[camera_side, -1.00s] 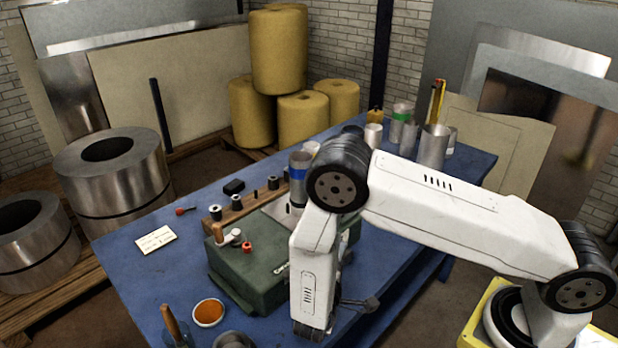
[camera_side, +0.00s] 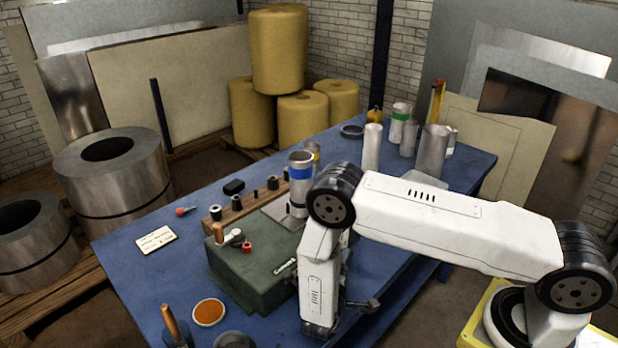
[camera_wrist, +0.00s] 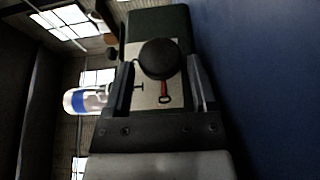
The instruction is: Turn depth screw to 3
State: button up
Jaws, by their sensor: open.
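The green machine (camera_side: 255,265) stands on the blue table. In the wrist view, a round black knob (camera_wrist: 158,58) sits on a cream plate (camera_wrist: 145,98) on the green machine body (camera_wrist: 160,22). I take this knob for the depth screw. A small red pointer-like part (camera_wrist: 163,92) lies just below it. My gripper (camera_wrist: 160,66) is open, one finger on each side of the knob; I cannot tell whether they touch it. No scale numbers are legible. In the side view my arm hides the knob and most of the gripper.
A blue-banded cylinder (camera_side: 301,180) stands at the machine's back. A red knob (camera_side: 246,247) is on its top. A wooden rack (camera_side: 230,210) lies behind. A note card (camera_side: 156,240) and an orange-filled dish (camera_side: 209,312) are on the table. Several cans stand at the far right.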

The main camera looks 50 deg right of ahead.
jog(key=shift+x, duration=1.45)
jog(key=c, duration=1)
